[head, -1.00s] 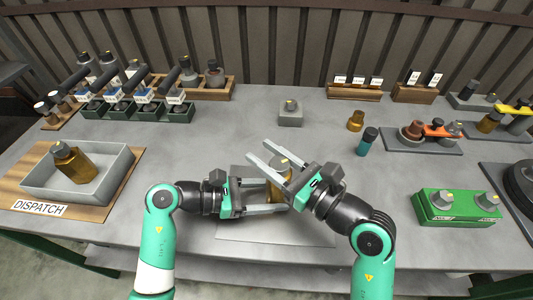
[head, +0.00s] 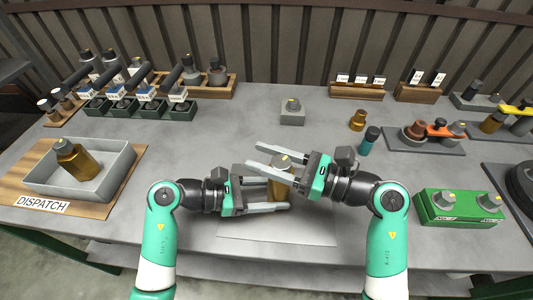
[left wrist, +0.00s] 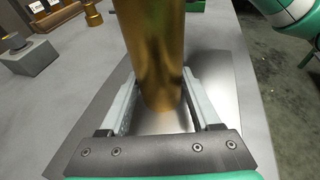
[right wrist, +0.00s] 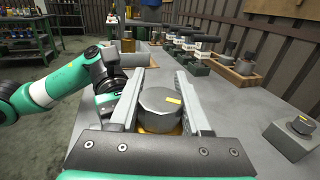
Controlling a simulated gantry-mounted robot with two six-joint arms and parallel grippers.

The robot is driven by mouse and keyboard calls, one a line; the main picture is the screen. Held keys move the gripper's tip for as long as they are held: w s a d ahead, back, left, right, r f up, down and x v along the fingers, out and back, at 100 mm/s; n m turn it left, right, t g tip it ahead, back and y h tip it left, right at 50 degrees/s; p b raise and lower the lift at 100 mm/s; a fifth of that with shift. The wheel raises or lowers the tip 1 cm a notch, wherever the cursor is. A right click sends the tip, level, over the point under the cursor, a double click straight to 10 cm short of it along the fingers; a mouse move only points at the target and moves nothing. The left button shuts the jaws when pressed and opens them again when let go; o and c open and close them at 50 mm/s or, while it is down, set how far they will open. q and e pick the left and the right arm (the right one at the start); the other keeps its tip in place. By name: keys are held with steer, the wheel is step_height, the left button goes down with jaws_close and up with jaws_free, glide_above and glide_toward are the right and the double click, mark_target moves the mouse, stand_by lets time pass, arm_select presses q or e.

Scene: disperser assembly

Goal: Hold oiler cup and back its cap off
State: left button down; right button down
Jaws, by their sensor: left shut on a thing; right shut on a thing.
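The oiler cup (head: 279,190) is a brass cylinder standing upright above the grey mat; it fills the middle of the left wrist view (left wrist: 155,50). My left gripper (head: 279,190) is shut around its body from the left. The cup's grey cap (head: 282,160) carries a yellow mark and shows large in the right wrist view (right wrist: 160,104). My right gripper (head: 257,157) is shut on the cap from the right, its fingers reaching past it. Brass shows just below the cap in the right wrist view. I cannot tell whether the cap has risen on its thread.
A grey tray (head: 118,172) with a brass bottle stands on the dispatch board at left. A grey block (head: 292,118) stands behind the grippers. A small brass part (head: 357,120) and a teal-bodied bottle (head: 367,143) stand right of it. A green box (head: 462,207) is at right.

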steer(key=shift+s+f+n+g+y, duration=0.1)
steer(key=shift+s+n+g+y, duration=0.15)
steer(key=shift+n+g, duration=0.85)
steer(key=shift+s+n+g+y, duration=0.2)
steer(key=shift+n+g, duration=0.4)
steer(key=shift+g, duration=0.9)
steer(key=shift+s, duration=0.1)
steer(key=shift+c, duration=1.8)
jaws_free()
steer(key=d, duration=1.2)
